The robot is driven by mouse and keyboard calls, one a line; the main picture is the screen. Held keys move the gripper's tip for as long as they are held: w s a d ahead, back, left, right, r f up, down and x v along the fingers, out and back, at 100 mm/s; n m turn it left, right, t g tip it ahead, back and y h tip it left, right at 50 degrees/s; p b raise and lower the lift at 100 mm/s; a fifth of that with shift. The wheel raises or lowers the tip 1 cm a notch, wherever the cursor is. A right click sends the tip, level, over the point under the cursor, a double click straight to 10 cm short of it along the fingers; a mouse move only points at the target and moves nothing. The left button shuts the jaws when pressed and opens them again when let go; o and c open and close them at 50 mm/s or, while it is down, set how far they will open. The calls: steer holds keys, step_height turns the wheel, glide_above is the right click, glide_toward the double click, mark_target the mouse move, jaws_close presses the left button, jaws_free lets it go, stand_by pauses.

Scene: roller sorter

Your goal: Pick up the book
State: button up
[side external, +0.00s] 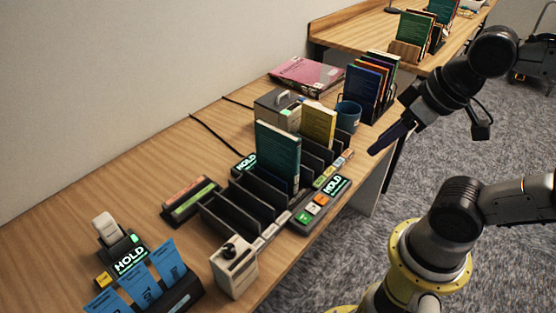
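A teal book (278,152) stands upright in a slot of the dark roller sorter (215,217). A yellow book (318,127) stands upright in a slot farther back. Several blue, orange and green books (364,88) stand in a black rack behind the sorter. The frame does not show which book is meant. My gripper (373,151) hangs in the air to the right of the sorter, apart from every book. Its dark fingers overlap from this side, so their opening cannot be told. No book shows in it.
A blue mug (348,114) and a grey box (277,106) stand near the yellow book. A pink book or folder (306,74) lies flat at the back. A small beige device (235,268) and a holder with blue cards (180,297) are in front. Bare wood shows at left.

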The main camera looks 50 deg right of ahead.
steer(key=shift+o, duration=1)
